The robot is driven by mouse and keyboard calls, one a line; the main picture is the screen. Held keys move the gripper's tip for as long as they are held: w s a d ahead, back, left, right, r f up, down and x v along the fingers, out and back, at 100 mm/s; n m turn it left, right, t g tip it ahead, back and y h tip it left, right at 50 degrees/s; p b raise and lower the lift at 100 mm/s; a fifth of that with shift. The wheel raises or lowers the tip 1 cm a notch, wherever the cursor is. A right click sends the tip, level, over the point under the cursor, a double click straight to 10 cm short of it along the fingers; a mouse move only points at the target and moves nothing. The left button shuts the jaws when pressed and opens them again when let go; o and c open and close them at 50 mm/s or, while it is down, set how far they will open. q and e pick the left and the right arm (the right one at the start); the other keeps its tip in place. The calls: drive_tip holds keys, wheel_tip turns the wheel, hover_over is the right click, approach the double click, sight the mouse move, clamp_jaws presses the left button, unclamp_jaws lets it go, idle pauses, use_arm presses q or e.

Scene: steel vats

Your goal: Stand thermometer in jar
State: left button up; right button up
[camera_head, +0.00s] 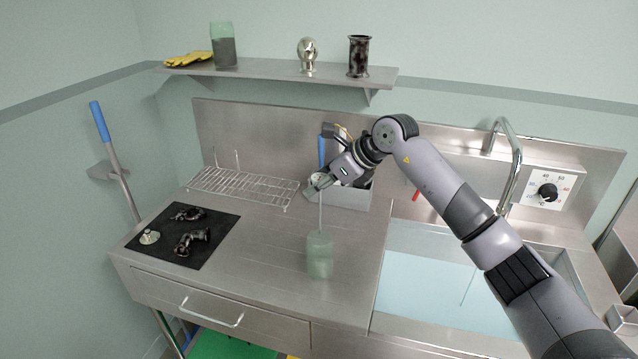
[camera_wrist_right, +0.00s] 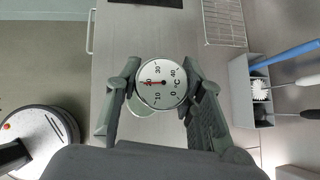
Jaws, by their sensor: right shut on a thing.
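A pale green glass jar (camera_head: 319,262) stands upright on the steel counter, left of the sink. My right gripper (camera_head: 318,187) is above it, shut on the thermometer. The thermometer's thin stem (camera_head: 320,212) hangs about upright and runs down to the jar's mouth. I cannot tell how far its tip goes inside. In the right wrist view the round white dial (camera_wrist_right: 161,82) sits between the two fingertips (camera_wrist_right: 160,88). Part of the jar (camera_wrist_right: 138,107) shows below the dial there, mostly covered. My left gripper is not in view.
A black mat (camera_head: 160,245) with dark fittings lies at left. A wire rack (camera_head: 243,186) and a grey bin (camera_head: 352,196) with brushes stand behind. The water-filled sink (camera_head: 430,270) is at right. The counter around the jar is clear.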

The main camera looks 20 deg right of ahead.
sight(320, 223)
drive_tip(key=shift+f+b, duration=4.15)
drive_tip(key=shift+f, duration=1.6)
drive_tip(key=o, duration=1.1)
drive_tip(key=shift+o, duration=0.2)
drive_tip(key=shift+d+r, duration=0.1)
drive_tip(key=v, duration=1.1)
drive_tip(key=shift+s+r, duration=0.25)
drive_tip(key=shift+r, duration=0.1)
